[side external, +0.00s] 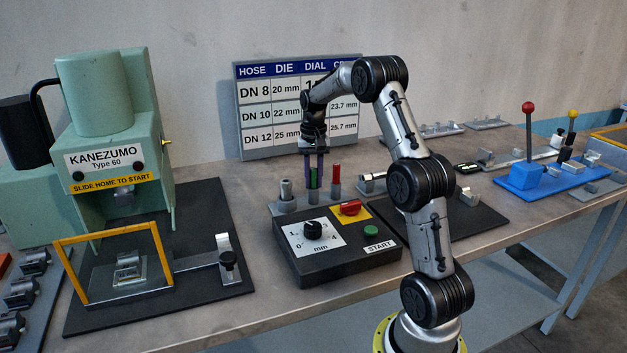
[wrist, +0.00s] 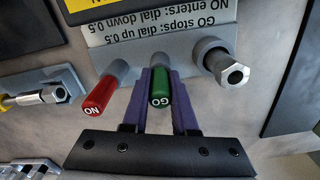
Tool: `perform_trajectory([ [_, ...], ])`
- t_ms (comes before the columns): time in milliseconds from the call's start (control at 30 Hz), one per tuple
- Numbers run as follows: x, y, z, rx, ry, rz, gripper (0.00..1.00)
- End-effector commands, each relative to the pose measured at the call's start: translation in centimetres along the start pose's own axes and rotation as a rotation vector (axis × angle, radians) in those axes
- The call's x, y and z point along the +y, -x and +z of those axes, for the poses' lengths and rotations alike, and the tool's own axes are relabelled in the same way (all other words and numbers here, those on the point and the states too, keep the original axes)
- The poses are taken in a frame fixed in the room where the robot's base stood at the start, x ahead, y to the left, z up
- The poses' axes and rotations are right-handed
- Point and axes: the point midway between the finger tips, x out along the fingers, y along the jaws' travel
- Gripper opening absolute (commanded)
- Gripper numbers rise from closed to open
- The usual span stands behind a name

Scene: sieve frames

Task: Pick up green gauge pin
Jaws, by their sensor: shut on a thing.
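The green gauge pin (wrist: 159,88), marked GO on its end, stands in a grey holder block (wrist: 142,47) in the wrist view. In the side external view the green pin (side external: 314,178) shows upright in the holder. My gripper (wrist: 161,88) has its two purple fingers on either side of the green pin, closed on it. In the side external view my gripper (side external: 314,165) points down over the holder. The pin's lower end is hidden in the holder, and I cannot tell whether it has lifted at all.
A red pin (wrist: 98,95) marked NO stands beside the green one. A metal hose fitting (wrist: 225,66) sits on the holder's other side. The control box (side external: 335,247) with dial and START button is just in front. The green press (side external: 110,140) stands at left.

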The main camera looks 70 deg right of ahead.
Motion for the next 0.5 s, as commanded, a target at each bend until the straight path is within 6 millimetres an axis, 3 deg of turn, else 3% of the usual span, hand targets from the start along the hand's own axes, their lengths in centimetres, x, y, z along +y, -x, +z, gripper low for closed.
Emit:
perform_trajectory([
  [333, 0.0, 0.2, 0.0, 0.002, 0.0, -0.001, 0.0],
  [500, 0.0, 1.8, -0.1, 0.005, 0.0, -0.002, 0.0],
])
